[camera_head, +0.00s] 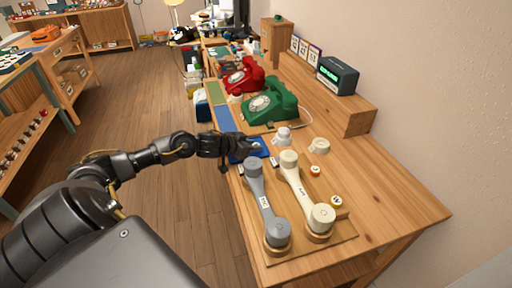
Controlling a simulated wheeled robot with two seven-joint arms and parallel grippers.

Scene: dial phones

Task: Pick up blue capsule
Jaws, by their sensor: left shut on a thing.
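My left gripper (245,146) reaches in from the left, over the blue mat (237,157) at the table's left edge. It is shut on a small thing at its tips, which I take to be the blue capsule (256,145). The fingers hide most of it, and its colour looks pale at this size. I cannot tell whether it touches the mat or is just above it. My right gripper is not in view.
A grey handset (264,203) and a cream handset (304,190) lie on a wooden board just in front of the mat. A white piece (283,135) stands close to the right. Green (272,103) and red (243,76) dial phones stand behind. The table's right front is bare.

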